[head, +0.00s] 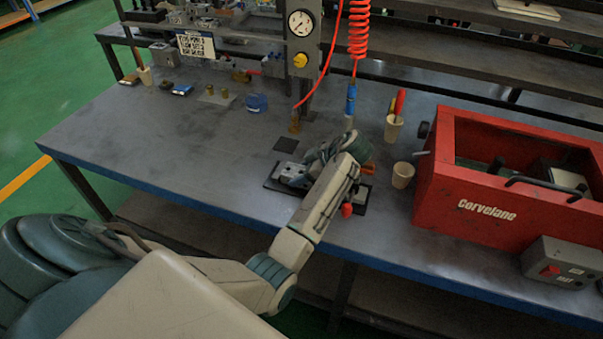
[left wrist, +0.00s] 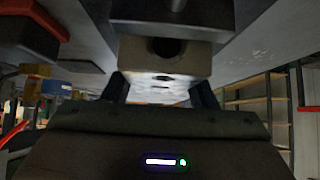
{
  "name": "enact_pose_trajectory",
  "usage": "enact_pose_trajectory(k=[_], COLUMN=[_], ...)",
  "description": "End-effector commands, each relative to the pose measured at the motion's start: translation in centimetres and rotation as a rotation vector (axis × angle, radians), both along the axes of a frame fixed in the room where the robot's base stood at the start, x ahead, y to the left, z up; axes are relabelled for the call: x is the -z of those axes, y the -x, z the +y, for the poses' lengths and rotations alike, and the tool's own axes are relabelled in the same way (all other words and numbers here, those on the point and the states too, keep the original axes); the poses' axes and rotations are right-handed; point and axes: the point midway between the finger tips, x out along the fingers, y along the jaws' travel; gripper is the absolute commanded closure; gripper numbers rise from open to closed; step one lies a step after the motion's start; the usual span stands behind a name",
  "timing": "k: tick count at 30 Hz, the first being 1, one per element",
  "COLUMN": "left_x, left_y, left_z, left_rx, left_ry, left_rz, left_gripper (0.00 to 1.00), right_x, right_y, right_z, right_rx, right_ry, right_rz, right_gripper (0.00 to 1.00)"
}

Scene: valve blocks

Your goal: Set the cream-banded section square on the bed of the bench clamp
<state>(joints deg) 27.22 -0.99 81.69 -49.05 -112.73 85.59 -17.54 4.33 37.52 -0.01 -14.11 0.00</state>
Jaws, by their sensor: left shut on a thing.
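The cream-banded section (left wrist: 190,57) shows in the left wrist view as a pale block with a dark round hole and a speckled lower face. My left gripper (left wrist: 160,92) is shut on it, one dark finger on each side. A dark flat part lies against or close to the block at the top of that view; I cannot tell whether they touch. In the head view my left gripper (head: 318,157) is over the bench clamp (head: 272,184), a dark-based fixture with grey metal parts and a red knob (head: 346,210). My arm hides much of the clamp and the section. My right gripper is out of view.
A red Corvelane cabinet (head: 480,209) stands to the right. Beige cups (head: 402,175) stand between it and the clamp. A gauge column (head: 302,60) and a coiled red hose (head: 358,30) rise behind. The bench top (head: 170,150) is clear at left.

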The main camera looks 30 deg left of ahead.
Motion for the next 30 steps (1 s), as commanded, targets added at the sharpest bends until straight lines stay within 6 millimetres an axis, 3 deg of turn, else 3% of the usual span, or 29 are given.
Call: enact_pose_trajectory(k=[4,5,7,8,17,23,25,30], left_x=[0.2,0.2,0.2,0.2,-0.1,-1.5,-3.5,-6.1], left_y=[0.0,0.0,0.0,0.0,0.0,-0.5,-0.7,-1.2], left_z=[0.0,0.0,0.0,0.0,0.0,-1.8,-2.9,-5.3], left_rx=[-0.001,0.000,-0.001,-0.001,0.000,0.001,0.001,0.001], left_ry=[-0.001,0.000,0.000,0.000,0.000,0.002,0.004,0.002], left_rz=[0.000,0.000,0.001,0.001,0.000,-0.003,-0.002,0.003], left_gripper=[0.90,0.42,0.28,0.26,0.26,0.26,0.26,0.26], right_x=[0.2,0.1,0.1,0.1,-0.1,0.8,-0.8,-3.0], right_y=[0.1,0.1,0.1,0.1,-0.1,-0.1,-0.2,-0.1], right_z=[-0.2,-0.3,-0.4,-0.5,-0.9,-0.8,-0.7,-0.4], right_rx=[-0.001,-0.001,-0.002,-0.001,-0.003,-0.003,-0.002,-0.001], right_ry=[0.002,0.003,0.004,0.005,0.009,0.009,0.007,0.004], right_rz=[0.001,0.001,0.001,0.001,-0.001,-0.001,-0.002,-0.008], right_gripper=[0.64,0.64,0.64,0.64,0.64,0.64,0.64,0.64])
